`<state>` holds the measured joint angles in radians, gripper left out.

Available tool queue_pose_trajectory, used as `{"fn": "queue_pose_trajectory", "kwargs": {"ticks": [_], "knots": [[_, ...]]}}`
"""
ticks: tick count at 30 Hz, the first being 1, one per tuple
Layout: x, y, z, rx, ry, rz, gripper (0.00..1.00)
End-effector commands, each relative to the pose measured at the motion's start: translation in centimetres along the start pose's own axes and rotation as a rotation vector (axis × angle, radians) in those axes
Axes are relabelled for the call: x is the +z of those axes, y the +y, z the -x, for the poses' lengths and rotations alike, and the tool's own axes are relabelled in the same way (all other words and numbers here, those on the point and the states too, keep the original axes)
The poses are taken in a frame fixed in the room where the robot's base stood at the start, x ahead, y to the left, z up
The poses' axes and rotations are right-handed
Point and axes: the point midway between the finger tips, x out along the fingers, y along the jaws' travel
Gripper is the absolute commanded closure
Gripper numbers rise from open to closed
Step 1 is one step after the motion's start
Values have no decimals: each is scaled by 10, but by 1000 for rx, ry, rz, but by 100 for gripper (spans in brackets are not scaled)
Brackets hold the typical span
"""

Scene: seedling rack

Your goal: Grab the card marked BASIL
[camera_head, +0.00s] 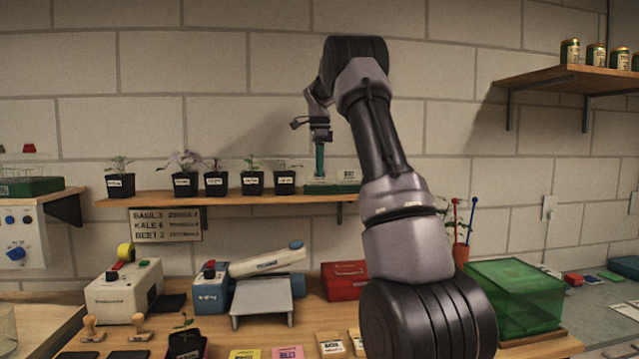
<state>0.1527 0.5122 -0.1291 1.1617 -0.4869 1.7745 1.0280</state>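A yellow card (244,354) and a pink card (288,352) lie at the front edge of the bench, partly cut off by the picture's bottom. Their print is too small to read surely, so I cannot tell which card says BASIL. A wall sign (165,225) reads BASIL 3, KALE 6, BEET 2. My gripper (320,139) is far above the cards, over the right part of the wall shelf. It points down at the top of an upright teal object (320,160). Whether the fingers grip that object or only stand above it is unclear.
Several potted seedlings (215,183) stand on the wall shelf (230,199) beside a green tray (345,188). The bench holds a white machine (124,292), a blue machine (211,290), a grey stand (262,300), a red box (345,281) and a green bin (515,298). My arm hides the bench's middle right.

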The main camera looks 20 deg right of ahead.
Motion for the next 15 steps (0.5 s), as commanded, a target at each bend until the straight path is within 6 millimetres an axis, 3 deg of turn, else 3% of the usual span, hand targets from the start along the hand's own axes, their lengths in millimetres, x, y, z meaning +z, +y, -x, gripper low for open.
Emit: {"fn": "queue_pose_trajectory", "kwargs": {"ticks": [5,12,15], "knots": [[-1,1,-17,0,0,-1,60],[-1,1,-19,-1,0,-1,60],[-1,1,-19,-1,0,-1,98]]}}
